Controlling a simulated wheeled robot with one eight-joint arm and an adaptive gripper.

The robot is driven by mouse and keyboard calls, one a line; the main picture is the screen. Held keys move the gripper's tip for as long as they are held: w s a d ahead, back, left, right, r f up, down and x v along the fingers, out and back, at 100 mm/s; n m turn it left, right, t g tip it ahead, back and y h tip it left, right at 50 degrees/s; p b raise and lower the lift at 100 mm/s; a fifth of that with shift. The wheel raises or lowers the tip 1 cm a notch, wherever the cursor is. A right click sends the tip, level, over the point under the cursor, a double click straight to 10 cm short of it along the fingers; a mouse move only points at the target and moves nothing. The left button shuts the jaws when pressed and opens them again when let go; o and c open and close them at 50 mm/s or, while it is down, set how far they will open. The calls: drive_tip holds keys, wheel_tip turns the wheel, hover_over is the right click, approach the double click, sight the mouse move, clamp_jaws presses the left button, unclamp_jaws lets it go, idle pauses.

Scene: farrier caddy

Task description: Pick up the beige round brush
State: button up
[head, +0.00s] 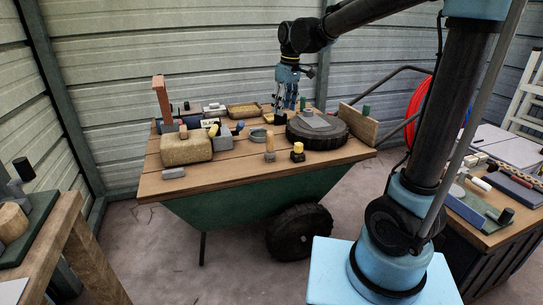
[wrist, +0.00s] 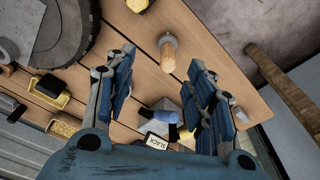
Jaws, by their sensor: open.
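The beige round brush (head: 269,145) appears to be the small upright beige cylinder near the front edge of the wooden top; its bristles cannot be made out. In the wrist view the beige piece (wrist: 168,52) shows between and just beyond the fingertips, apart from them. My gripper (head: 290,103) hangs over the back part of the top, higher than and behind the brush. In the wrist view my gripper (wrist: 162,60) has its two blue fingers spread wide, with nothing held.
A dark round tyre-like disc (head: 318,131) lies right of the brush. A yellow-and-black piece (head: 297,153) stands close to the brush's right. A tan block (head: 186,149) lies to the left. A small grey dish (head: 257,135) sits behind.

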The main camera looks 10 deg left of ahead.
sight(271, 132)
drive_tip(key=shift+n, duration=0.4)
drive_tip(key=a+f, duration=0.1)
drive_tip(key=f, duration=0.3)
drive_tip(key=a+f, duration=0.2)
drive_tip(key=f, duration=0.2)
drive_tip(key=w+a+f, duration=0.1)
drive_tip(key=a+f, duration=0.1)
drive_tip(key=f, duration=0.2)
drive_tip(key=shift+a, duration=0.15)
drive_tip(key=shift+a+f, duration=0.2)
drive_tip(key=shift+f, duration=1.2)
drive_tip(key=shift+a+f, duration=0.15)
drive_tip(key=shift+f, duration=1.2)
clamp_jaws()
